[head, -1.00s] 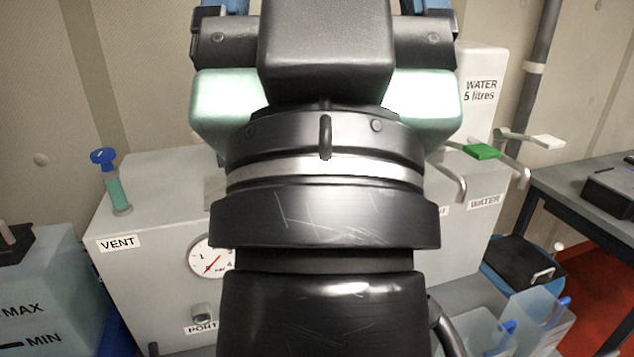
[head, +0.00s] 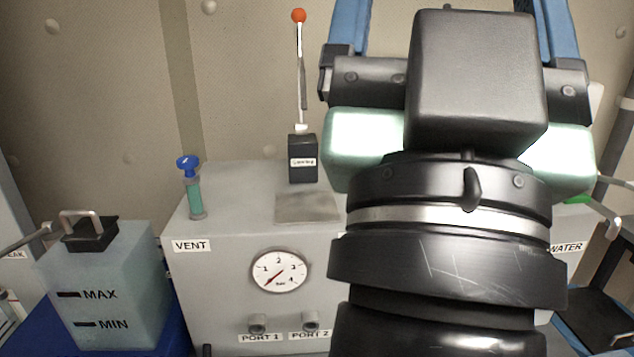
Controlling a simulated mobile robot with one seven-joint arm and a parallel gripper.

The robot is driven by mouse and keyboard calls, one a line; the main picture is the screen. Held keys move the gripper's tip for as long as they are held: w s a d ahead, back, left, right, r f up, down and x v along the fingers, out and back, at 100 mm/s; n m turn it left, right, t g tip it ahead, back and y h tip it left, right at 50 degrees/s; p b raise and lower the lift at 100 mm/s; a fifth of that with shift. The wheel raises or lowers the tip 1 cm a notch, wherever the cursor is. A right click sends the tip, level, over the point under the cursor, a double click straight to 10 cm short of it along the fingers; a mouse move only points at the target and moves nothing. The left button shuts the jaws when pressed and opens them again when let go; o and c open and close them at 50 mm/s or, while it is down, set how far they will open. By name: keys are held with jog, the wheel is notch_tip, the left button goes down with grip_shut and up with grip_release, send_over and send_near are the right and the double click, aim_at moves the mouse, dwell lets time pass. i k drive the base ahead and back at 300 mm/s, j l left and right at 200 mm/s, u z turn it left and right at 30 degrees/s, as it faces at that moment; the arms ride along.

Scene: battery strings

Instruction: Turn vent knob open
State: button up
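The vent knob (head: 187,162) is a small blue handle on top of a teal-green cylinder (head: 194,197). It stands upright at the left end of the grey box (head: 225,245), above the VENT label (head: 191,246). Its turn position is hard to tell. My gripper (head: 450,8) is at the upper right, well to the right of the knob and apart from it. Its two blue fingers are spread wide, with nothing visible between them. Their tips are cut off by the top edge.
A pressure gauge (head: 280,270), its needle pointing lower left, is on the box front above two ports. A lever with an orange ball (head: 299,16) stands behind. A translucent MAX/MIN tank (head: 105,300) is at left. My arm hides the box's right part.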

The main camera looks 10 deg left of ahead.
aim_at(188, 162)
jog(key=i+l+u, duration=0.1)
jog(key=i+u, duration=0.25)
jog(key=i+l+u, duration=0.15)
jog(key=u, duration=0.15)
jog(key=i, duration=0.1)
